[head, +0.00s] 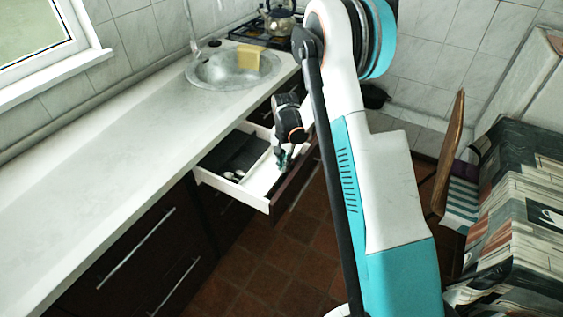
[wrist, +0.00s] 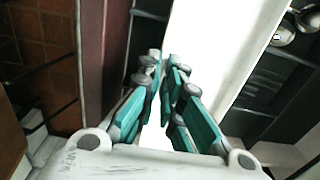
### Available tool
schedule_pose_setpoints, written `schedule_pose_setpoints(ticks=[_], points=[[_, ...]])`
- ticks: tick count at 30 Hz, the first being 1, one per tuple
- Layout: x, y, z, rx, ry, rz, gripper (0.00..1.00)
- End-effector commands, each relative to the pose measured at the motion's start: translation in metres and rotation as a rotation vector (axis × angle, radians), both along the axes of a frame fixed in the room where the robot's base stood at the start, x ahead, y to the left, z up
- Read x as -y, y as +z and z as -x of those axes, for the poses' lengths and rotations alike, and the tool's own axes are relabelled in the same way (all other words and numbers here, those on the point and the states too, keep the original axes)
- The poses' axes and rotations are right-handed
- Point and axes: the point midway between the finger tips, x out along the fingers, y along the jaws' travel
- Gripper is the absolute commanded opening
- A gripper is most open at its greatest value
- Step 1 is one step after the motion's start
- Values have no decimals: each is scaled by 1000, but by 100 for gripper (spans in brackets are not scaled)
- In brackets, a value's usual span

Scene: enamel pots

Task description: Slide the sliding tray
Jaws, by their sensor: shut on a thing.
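The sliding tray (head: 235,194) is a white, drawer-like tray with a dark red-brown front. It stands pulled out from under the worktop in the head view. My gripper (head: 284,157) reaches down into its white part near the front. In the wrist view the teal fingers of my gripper (wrist: 163,60) are close together over the white surface of the sliding tray (wrist: 205,45), beside the dark front. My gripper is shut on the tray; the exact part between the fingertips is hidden.
A black insert (head: 236,151) with pale round items lies in the tray's left part. The worktop (head: 120,140) with a sink (head: 215,72) runs above. A chair (head: 450,155) and a cloth-covered table (head: 520,215) stand at the right. The tiled floor (head: 270,255) before the cabinets looks clear.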

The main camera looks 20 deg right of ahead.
Motion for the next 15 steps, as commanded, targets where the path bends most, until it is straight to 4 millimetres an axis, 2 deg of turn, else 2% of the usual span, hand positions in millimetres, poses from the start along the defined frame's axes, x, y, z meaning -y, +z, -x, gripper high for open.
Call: schedule_pose_setpoints(ticks=[2,3,5,15], points=[[0,0,0,0,0,0,0],[0,0,0,0,0,0,15],[0,0,0,0,0,0,27],[0,1,0,0,0,0,27]])
